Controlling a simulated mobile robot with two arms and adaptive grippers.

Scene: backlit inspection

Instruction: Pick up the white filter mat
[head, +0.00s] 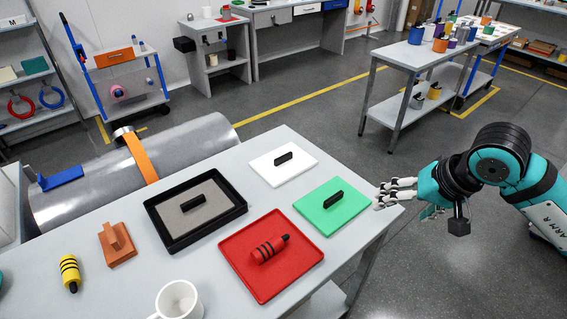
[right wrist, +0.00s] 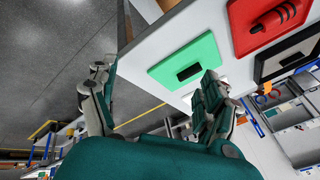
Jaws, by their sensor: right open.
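The white filter mat (head: 273,175) lies flat on the grey table (head: 345,262), with a black handle on its middle. In the head view it is at the table's far side, left of and behind the green mat (head: 322,215). My right gripper (head: 382,193) is open and empty, just off the table's right edge, beside the green mat and apart from the white one. In the right wrist view its spread fingers (right wrist: 152,85) show, with the green mat (right wrist: 165,72) beyond; the white mat is mostly hidden behind a finger there. My left gripper is out of view.
A red mat (head: 235,268) with a striped roll, a black tray (head: 160,228) with a grey mat, an orange-brown block (head: 118,256), a yellow roll (head: 70,272) and a white mug (head: 178,302) also occupy the table. A large grey cylinder (head: 200,145) lies behind it.

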